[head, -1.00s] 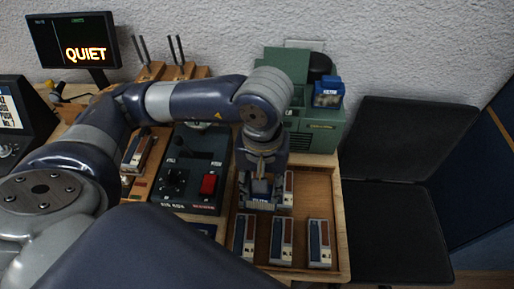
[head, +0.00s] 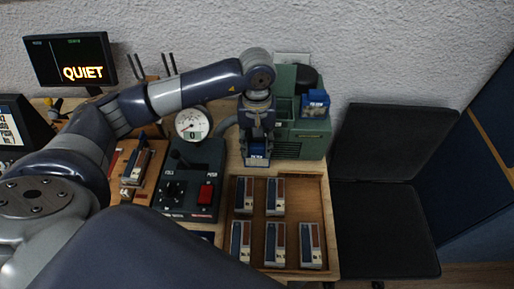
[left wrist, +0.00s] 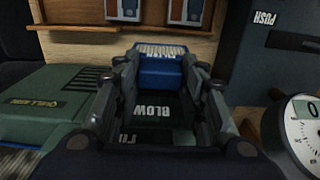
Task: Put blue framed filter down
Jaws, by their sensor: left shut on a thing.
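My left gripper (head: 257,148) is shut on the blue framed filter (head: 256,160), behind the wooden tray and beside the green machine (head: 298,138). In the left wrist view, the filter (left wrist: 163,72) sits between the fingers (left wrist: 165,88); its blue frame and pale pleated face show at the far end. The gripper hides part of it, and I cannot tell whether it touches the surface below. A second blue labelled block (head: 316,104) rests on the green machine. My right gripper is not in view.
The wooden tray (head: 322,205) holds several blue-and-brown blocks. A dark control box (head: 185,180) with a red switch stands to its left, with a round gauge (head: 191,122) behind. A black chair (head: 385,145) is at the right.

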